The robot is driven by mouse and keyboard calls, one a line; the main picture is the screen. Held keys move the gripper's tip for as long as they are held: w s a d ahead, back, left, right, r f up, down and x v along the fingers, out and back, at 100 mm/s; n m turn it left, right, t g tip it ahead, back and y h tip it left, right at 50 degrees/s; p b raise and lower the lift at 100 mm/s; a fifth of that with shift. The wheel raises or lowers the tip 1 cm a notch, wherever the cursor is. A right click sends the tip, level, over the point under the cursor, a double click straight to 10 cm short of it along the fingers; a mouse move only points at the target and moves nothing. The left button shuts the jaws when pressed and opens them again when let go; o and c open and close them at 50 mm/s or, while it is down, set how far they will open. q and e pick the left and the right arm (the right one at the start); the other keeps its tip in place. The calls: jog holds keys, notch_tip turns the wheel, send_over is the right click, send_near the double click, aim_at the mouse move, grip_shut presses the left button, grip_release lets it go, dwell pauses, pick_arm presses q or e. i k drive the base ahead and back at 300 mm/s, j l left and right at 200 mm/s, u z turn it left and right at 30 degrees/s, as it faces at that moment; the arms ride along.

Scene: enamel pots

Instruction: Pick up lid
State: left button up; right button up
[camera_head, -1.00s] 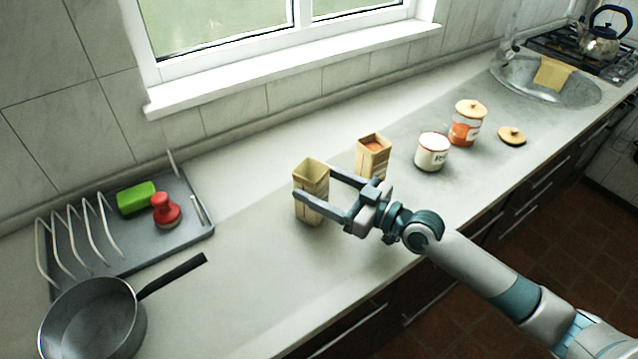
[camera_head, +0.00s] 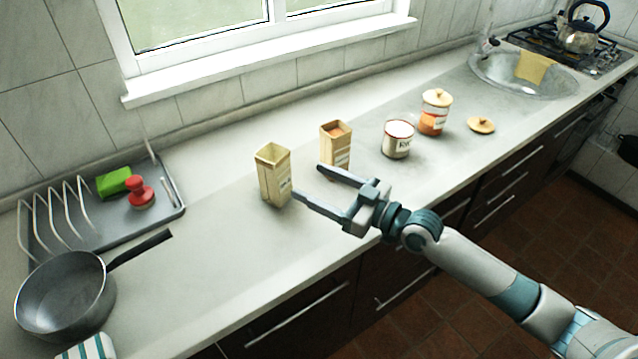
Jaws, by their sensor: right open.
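A round wooden lid (camera_head: 481,125) with a knob lies flat on the counter, right of the pots. An open white enamel pot (camera_head: 397,140) with dark lettering stands left of that jar. My right gripper (camera_head: 308,182) is open and empty over the counter's front part, its fingers pointing left. It is well left of the loose lid, and just right of a tall open wooden box (camera_head: 273,175). My left gripper is not in view.
A smaller wooden box with orange-brown contents (camera_head: 336,147) stands behind my right gripper. A dish tray (camera_head: 165,205) and a frying pan (camera_head: 65,295) are at left. The sink (camera_head: 490,75) and kettle (camera_head: 582,35) are at far right. The counter around the loose lid is clear.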

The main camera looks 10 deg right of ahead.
aim_at(477, 125)
jog(key=z, duration=1.35)
